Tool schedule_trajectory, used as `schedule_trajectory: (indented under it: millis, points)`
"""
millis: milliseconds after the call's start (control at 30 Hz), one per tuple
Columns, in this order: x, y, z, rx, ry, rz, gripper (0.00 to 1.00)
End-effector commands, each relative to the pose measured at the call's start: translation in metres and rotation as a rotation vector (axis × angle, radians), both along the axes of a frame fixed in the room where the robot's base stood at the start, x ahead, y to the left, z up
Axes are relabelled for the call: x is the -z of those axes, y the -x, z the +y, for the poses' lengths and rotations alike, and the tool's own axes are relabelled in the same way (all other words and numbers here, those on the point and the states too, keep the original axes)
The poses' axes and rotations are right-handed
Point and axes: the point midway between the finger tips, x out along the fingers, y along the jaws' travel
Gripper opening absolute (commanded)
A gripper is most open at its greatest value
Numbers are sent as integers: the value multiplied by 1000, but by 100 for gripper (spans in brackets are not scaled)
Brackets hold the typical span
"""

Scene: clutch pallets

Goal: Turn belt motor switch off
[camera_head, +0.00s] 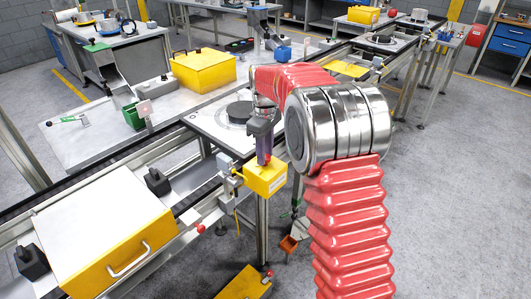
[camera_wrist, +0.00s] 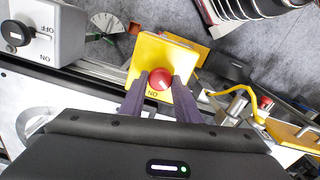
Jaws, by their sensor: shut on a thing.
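A yellow switch box (camera_head: 265,180) is mounted at the near side of the conveyor. In the wrist view the yellow box (camera_wrist: 146,52) has a round red knob (camera_wrist: 160,79) and an "ON" label below it. My gripper (camera_wrist: 160,88) is shut on the red knob, with one dark finger on each side. Any label behind the knob or fingers is hidden.
A grey box with a black dial (camera_wrist: 15,35), marked OFF and ON, is near the wrist view's upper left. A pallet with a dark disc (camera_head: 240,112) lies behind my gripper. Open floor (camera_head: 440,200) is at right.

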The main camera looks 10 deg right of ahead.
Motion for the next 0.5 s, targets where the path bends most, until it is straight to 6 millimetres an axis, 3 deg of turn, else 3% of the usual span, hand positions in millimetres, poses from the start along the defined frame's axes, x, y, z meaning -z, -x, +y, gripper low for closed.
schedule_trajectory:
  millis: [500]
  points:
    - [-1, -2, -4, -452, 5, -5, 7]
